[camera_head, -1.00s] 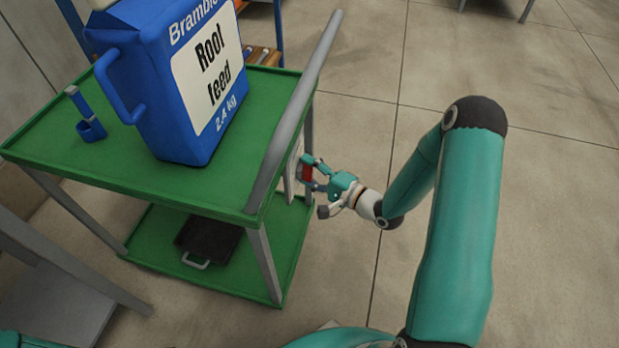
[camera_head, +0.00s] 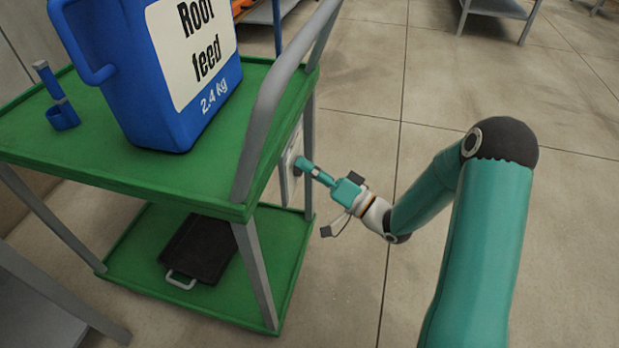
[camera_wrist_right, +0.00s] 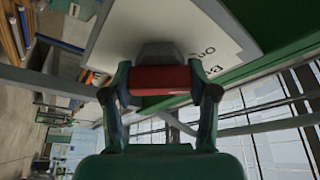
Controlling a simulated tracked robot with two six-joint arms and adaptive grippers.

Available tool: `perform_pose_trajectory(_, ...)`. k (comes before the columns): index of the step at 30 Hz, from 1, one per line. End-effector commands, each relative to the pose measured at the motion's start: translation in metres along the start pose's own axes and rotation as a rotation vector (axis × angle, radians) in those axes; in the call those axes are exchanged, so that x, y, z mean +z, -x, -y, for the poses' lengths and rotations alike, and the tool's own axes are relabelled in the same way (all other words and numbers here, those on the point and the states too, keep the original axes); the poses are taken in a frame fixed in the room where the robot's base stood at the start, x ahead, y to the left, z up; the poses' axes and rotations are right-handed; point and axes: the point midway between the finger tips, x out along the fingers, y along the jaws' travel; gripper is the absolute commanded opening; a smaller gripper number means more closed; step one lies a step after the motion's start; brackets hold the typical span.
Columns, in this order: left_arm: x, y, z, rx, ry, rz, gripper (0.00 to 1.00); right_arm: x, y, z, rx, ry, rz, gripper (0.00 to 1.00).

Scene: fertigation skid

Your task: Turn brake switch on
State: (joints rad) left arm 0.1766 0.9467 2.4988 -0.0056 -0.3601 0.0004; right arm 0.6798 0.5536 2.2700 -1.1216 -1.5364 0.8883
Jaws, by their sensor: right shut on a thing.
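The brake switch is a pale panel (camera_head: 289,166) on the right side of the green cart, under its grey handle. In the right wrist view the panel (camera_wrist_right: 112,42) carries a grey block with a red bar (camera_wrist_right: 160,79), and dark lettering at its right, partly cut off. My right gripper (camera_head: 302,166) is at the panel in the head view, its fingers hiding the red bar. In the right wrist view my right gripper (camera_wrist_right: 160,92) has one finger at each end of the red bar, shut on it. My left gripper is not in view.
The green cart (camera_head: 130,172) carries a blue root feed jug (camera_head: 150,120) and a small blue scoop (camera_head: 60,115). A dark tray (camera_head: 200,250) lies on its lower shelf. A grey table leg stands at lower left. The floor right of the cart is clear.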

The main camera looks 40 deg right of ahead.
Motion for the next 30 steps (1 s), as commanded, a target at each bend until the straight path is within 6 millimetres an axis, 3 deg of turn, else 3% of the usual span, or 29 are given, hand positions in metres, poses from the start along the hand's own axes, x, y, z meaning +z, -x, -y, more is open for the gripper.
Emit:
perform_pose_trajectory(1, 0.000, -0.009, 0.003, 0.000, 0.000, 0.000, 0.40, 0.008, 0.002, -0.005, -0.003, 0.015, 0.014, 0.24)
perform_pose_trajectory(6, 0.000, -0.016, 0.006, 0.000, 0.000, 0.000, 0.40, 0.007, 0.002, -0.004, -0.026, 0.071, 0.014, 0.24)
perform_pose_trajectory(23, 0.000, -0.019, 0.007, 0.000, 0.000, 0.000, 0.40, 0.006, 0.002, -0.003, -0.039, 0.100, 0.014, 0.24)
perform_pose_trajectory(24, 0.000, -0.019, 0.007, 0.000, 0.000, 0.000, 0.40, 0.006, 0.002, -0.002, -0.039, 0.100, 0.014, 0.63)
perform_pose_trajectory(28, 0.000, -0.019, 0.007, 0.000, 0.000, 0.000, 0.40, 0.004, 0.001, -0.002, -0.040, 0.102, 0.011, 0.84)
perform_pose_trajectory(30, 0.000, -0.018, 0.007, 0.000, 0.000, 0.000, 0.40, 0.004, 0.001, -0.002, -0.040, 0.103, 0.009, 0.84)
